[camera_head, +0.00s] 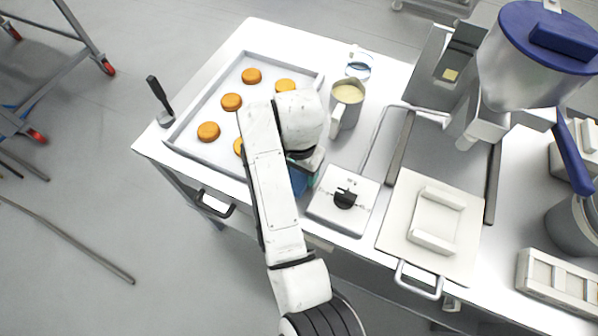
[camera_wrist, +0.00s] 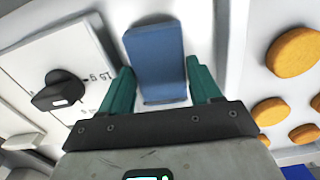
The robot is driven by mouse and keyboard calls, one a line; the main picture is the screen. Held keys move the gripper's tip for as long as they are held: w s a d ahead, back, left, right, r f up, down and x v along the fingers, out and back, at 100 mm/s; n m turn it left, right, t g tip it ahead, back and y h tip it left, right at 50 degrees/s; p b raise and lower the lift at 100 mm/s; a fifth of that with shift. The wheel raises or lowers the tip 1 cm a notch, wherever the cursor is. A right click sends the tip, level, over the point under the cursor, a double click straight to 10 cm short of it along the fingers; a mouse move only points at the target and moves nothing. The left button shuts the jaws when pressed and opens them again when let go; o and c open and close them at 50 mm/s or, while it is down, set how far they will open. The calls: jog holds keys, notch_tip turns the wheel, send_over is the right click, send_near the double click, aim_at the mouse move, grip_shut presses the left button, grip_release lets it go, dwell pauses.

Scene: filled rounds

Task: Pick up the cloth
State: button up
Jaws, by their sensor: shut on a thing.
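The blue cloth (camera_wrist: 155,58) is a folded block between the two teal fingers of my gripper (camera_wrist: 160,88) in the wrist view. My gripper is shut on it. In the head view only a small part of the cloth (camera_head: 298,182) shows beside my arm, between the tray and the white box with a black knob. My arm hides most of the cloth and of the fingers there. I cannot tell whether the cloth touches the table.
A shallow tray (camera_head: 182,134) with several orange-brown rounds lies left. A white box (camera_head: 325,211) with a black knob stands right of my gripper. A metal jug (camera_head: 348,108) and a glass (camera_head: 358,66) stand behind. A black-handled scraper (camera_head: 160,95) is at the left edge.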

jog(key=s+a+r+p, duration=0.1)
jog(key=s+r+p, duration=0.9)
jog(key=s, duration=0.4)
jog(key=shift+a+r, duration=0.15)
jog(key=shift+r, duration=0.75)
